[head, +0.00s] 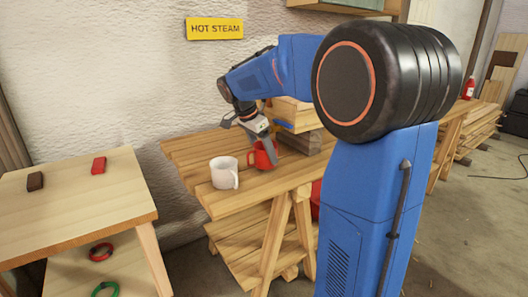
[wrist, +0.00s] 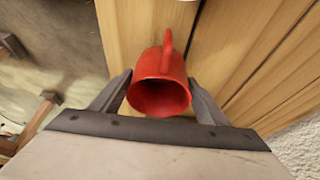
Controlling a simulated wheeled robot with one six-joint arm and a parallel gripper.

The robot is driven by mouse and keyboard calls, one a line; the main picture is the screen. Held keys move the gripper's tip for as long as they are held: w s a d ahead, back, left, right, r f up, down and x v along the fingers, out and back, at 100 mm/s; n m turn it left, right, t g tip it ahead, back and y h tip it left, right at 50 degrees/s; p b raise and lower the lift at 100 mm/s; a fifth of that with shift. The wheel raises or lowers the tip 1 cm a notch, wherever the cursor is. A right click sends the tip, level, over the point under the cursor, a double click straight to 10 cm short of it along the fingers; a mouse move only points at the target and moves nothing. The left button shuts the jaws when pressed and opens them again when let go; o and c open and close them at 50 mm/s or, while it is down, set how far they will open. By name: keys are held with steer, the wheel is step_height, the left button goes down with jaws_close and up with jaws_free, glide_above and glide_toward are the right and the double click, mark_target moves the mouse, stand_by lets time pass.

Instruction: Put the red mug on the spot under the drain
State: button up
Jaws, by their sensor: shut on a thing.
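The red mug (head: 263,156) is at the slatted wooden bench (head: 258,186), with its handle toward the left. In the wrist view the red mug (wrist: 160,95) sits between the two fingers, with its dark open mouth facing the camera and its handle pointing up in the picture. My gripper (head: 268,150) is shut on it; the gripper's fingers (wrist: 160,84) also show in the wrist view. I cannot tell whether the mug touches the bench. I cannot make out a drain or a marked spot under it; my arm hides part of the bench.
A white mug (head: 224,173) stands on the bench just left of the red mug. Stacked wood blocks (head: 297,140) are close behind and right. A yellow HOT STEAM sign (head: 214,28) hangs on the wall. A lower table (head: 80,205) at left has clear room.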

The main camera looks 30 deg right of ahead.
steer(key=shift+f, duration=0.6)
steer(key=o, duration=1.1)
steer(key=shift+r, duration=0.6)
steer(key=v, duration=1.2)
steer(key=s+a+f+n+t+y, duration=0.1)
steer(key=s+a+f+n, duration=0.2)
steer(key=s+f+n, duration=0.3)
steer(key=s+a+f+n+t+y, duration=0.2)
steer(key=s+a+f+n, duration=0.2)
steer(key=s, duration=1)
steer(key=s+a+f+n+t+y, duration=0.1)
steer(key=s+a+f+n, duration=0.3)
steer(key=s+f+n, duration=0.3)
steer(key=shift+s+a+f+n+t, duration=0.1)
steer(key=shift+s+f+n+t, duration=0.2)
steer(key=shift+s+f, duration=1.4)
steer(key=shift+w, duration=0.1)
